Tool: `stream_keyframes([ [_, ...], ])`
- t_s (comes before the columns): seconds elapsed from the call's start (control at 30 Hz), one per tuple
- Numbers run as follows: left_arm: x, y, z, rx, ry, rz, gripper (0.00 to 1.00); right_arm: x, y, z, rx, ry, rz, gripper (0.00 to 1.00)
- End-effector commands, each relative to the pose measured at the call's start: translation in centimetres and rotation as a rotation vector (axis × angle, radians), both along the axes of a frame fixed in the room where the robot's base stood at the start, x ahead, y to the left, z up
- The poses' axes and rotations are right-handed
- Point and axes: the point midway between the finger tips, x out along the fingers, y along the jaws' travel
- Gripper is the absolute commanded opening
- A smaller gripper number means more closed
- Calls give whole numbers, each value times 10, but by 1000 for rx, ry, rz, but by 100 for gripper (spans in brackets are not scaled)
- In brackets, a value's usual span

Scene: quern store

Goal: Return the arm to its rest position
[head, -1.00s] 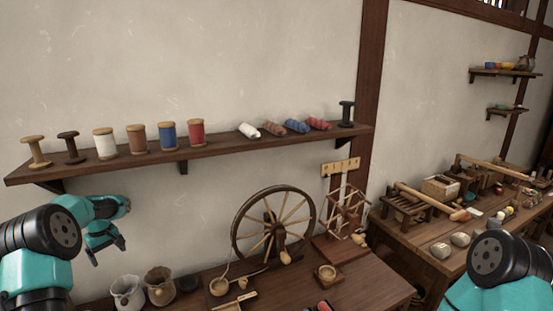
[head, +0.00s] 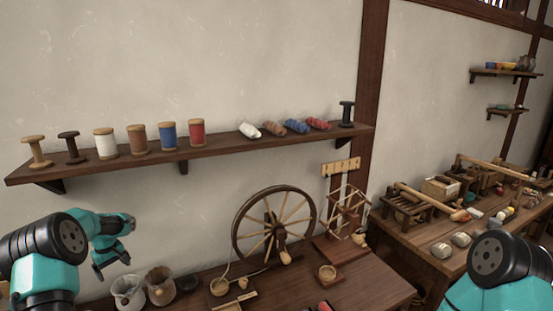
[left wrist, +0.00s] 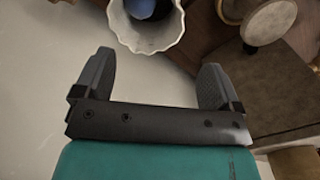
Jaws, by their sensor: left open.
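My left arm comes in from the left in the head view, and its teal and black gripper (head: 112,262) hangs below the shelf, just above and left of the pale pot. In the left wrist view the two dark fingers (left wrist: 152,85) stand wide apart with nothing between them. The pale fluted pot (left wrist: 150,25), with something blue inside, lies beyond the fingertips and apart from them. At the lower right of the head view only the upper part of my right arm shows; its gripper is out of view.
The wall shelf (head: 225,145) with several thread spools is above the left gripper. On the table (head: 365,285) below stand the pale pot (head: 127,292), a brown pot (head: 159,285) and a spinning wheel (head: 273,227). A side table (head: 415,235) at right holds tools.

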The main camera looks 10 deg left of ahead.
Motion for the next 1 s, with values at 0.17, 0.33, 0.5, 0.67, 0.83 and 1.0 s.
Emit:
stream_keyframes([
  [0.17,0,0,-29,0,1,-1,90,0,0,0,0,0,0,43],
  [0.33,0,0,-55,-1,2,-1,90,0,0,0,0,0,0,43],
  [0.5,1,1,-44,3,-4,-1,90,0,0,0,0,0,0,43],
  [0.67,1,0,-21,1,-2,0,90,0,0,0,0,0,0,43],
  [0.83,0,0,-5,1,0,0,90,0,0,0,0,0,0,43],
  [1.0,1,-1,-3,0,1,-2,90,0,0,0,0,0,0,43],
])
